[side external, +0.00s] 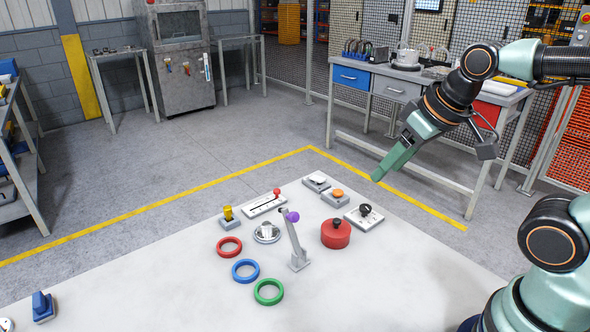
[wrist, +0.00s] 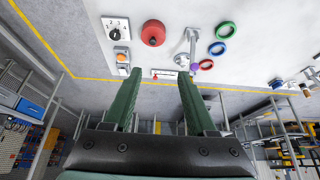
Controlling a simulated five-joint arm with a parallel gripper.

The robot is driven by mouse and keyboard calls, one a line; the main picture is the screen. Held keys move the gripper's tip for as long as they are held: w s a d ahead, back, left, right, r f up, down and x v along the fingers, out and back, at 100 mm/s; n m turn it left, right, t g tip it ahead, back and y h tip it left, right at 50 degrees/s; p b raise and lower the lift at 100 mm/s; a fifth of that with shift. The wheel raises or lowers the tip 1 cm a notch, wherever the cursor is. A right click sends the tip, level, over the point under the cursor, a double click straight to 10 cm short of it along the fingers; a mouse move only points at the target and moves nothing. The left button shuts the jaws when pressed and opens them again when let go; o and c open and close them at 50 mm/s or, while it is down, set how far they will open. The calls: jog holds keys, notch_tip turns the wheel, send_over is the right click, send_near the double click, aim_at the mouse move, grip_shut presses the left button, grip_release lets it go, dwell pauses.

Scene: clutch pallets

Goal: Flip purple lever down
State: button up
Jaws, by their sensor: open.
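The purple lever (side external: 298,246) stands raised on its grey base on the white table, its purple knob (side external: 293,216) at the top and leaning slightly left. In the wrist view the grey lever (wrist: 191,44) shows just beyond and to the right of the space between the fingers, with the purple knob (wrist: 194,67) near the right finger's tip. My gripper (side external: 379,176) is above the table's back right part, up and to the right of the lever and apart from it. In the wrist view its green fingers (wrist: 160,73) are spread with nothing between them.
A red round knob (side external: 335,234), black dial (side external: 364,215) and orange button (side external: 337,195) sit right of the lever. A red-knobbed slider (side external: 264,205) and yellow switch (side external: 229,216) lie to its left. Red (side external: 229,247), blue (side external: 246,270) and green (side external: 268,292) rings lie in front left.

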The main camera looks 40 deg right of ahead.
jog(key=shift+w+a, duration=0.1)
jog(key=c, duration=0.5)
jog(key=shift+w+a+m, duration=0.1)
jog(key=shift+a+m, duration=0.1)
jog(key=shift+m, duration=0.3)
grip_shut()
jog(key=w+a+m+g, duration=0.1)
jog(key=w+a+m, duration=0.2)
jog(key=m, duration=0.5)
jog(key=w+a+m+g, duration=0.2)
jog(key=a+m, duration=0.4)
jog(key=m, duration=0.3)
jog(key=shift+w+a+f+y, duration=0.3)
jog(key=shift+w+f, duration=0.05)
jog(key=shift+w, duration=0.05)
